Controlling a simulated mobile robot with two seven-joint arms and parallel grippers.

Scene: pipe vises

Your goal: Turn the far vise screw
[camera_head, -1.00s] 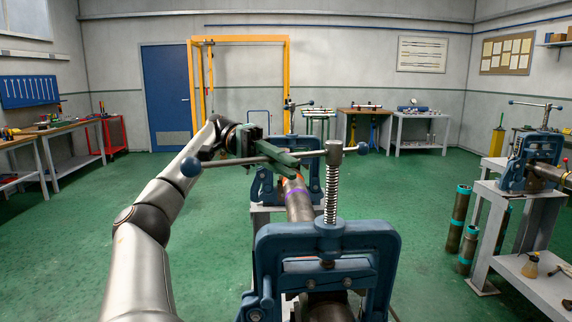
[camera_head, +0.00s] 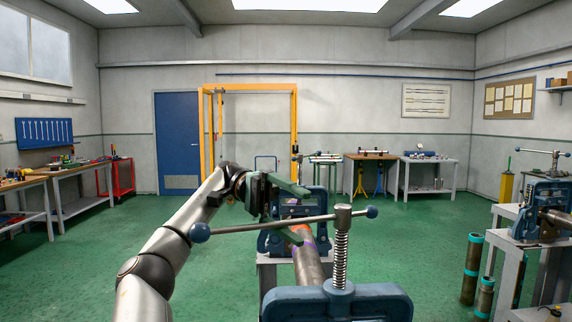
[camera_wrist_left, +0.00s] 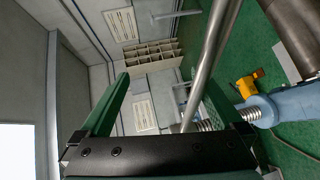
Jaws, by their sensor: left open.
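The far vise (camera_head: 284,242) is a blue frame clamping a pipe, behind the near vise. Its upper screw (camera_head: 296,160) is small and partly hidden by my gripper. The near vise (camera_head: 338,303) has a threaded screw (camera_head: 342,260) with a long handle bar (camera_head: 255,226) crossing in front of my left gripper (camera_head: 304,214). That gripper is open, its green fingers apart, left of the far screw. In the left wrist view a steel bar (camera_wrist_left: 211,60) crosses the space between its fingers, by a threaded screw and blue vise part (camera_wrist_left: 290,106); which vise is unclear. My right gripper is out of view.
The pipe (camera_head: 308,262) lies between both vises. Another vise (camera_head: 541,205) stands on a grey bench at right, with upright pipes (camera_head: 473,268) beside it. A yellow gantry frame (camera_head: 207,135) and workbenches line the back. The green floor at left is clear.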

